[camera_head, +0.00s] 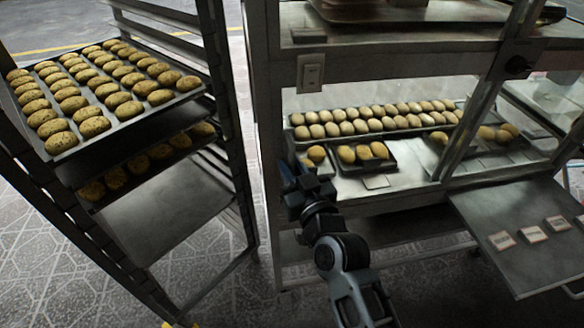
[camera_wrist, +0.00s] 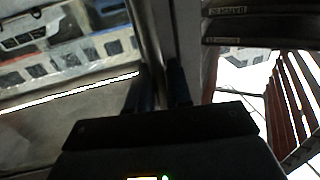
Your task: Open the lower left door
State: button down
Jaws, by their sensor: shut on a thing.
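The display cabinet's lower left compartment (camera_head: 390,96) lies right of my gripper in the head view. It holds rows of round buns and small black trays. I cannot tell whether its door is closed or slightly ajar. My gripper (camera_head: 291,178) is at the compartment's left side, near the cabinet's left upright. In the wrist view, my gripper (camera_wrist: 160,92) has its two dark fingers on either side of a narrow upright metal strip (camera_wrist: 153,38) and is shut on it. I cannot tell whether this strip is the door's edge or its handle. The contact is hidden in the head view.
A tall metal rack (camera_head: 228,105) with a tray of seeded buns (camera_head: 122,124) stands close on the left. A narrow strip of tiled floor separates it from the cabinet. A flat metal panel (camera_head: 520,245) with small labels juts out at the right.

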jog(key=shift+d, duration=0.1)
dwell(0.4)
jog(key=w+d+b, duration=0.1)
jog(key=d+b, duration=0.3)
jog(key=d, duration=0.1)
jog(key=w+d+b, duration=0.2)
jog(key=d+b, duration=0.3)
jog(key=w+d+b, duration=0.1)
jog(key=d+b, duration=0.4)
jog(key=shift+w+d+f, duration=0.15)
jog(key=shift+f, duration=0.15)
jog(key=b, duration=1)
send_near(446, 136)
jog(key=x, duration=0.5)
jog(key=shift+w+r, duration=0.1)
jog(key=shift+w, duration=0.05)
jog(key=c, duration=1.2)
grip_release()
jog(key=shift+c, duration=0.2)
